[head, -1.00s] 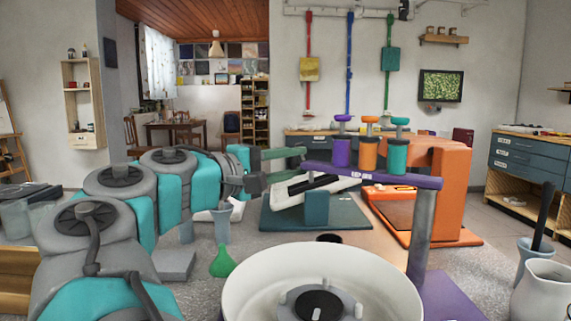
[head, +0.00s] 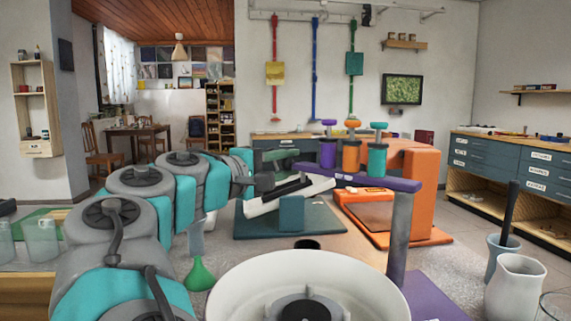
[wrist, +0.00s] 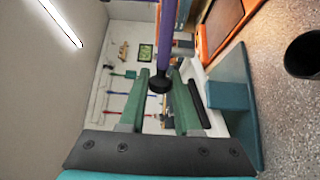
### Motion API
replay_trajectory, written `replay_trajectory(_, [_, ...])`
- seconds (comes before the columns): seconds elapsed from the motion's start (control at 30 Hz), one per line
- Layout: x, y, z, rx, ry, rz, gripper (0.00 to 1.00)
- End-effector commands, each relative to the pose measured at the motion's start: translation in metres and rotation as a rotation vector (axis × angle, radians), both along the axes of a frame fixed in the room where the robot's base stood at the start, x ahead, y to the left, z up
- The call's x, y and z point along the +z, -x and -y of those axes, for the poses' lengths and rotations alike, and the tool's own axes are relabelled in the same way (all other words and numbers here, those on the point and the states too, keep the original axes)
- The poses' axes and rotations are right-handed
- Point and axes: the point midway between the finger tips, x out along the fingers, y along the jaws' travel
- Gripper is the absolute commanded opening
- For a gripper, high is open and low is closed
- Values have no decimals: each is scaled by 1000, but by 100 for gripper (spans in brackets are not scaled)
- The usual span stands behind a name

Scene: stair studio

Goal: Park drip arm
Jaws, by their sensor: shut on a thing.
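In the wrist view the bar (wrist: 166,40) ends in a black knob (wrist: 160,83) between my green fingers. My gripper (wrist: 161,76) is shut on this knob end. In the head view my gripper (head: 285,168) is at the bar's left end, and the knob is hard to make out there.
A white basin (head: 235,295) with a grey wheel head stands in front. Behind the bar are a teal board with a block (head: 291,213) and an orange stand (head: 418,190). A green funnel (head: 199,275) is left, and a white pitcher (head: 514,285) is right.

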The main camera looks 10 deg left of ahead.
Motion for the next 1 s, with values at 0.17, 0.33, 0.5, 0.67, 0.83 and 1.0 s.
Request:
replay_trajectory(0.17, [0, -2, 1, -2, 0, -1, 42])
replay_trajectory(0.33, [0, -1, 1, -1, 1, -1, 61])
replay_trajectory(0.5, [0, -1, 1, -1, 1, -1, 61])
replay_trajectory(0.67, [0, 2, -1, 0, 1, 0, 61])
replay_trajectory(0.83, [0, 14, -11, 1, 2, 1, 61])
replay_trajectory(1.0, [0, 35, -28, 3, 1, 3, 61])
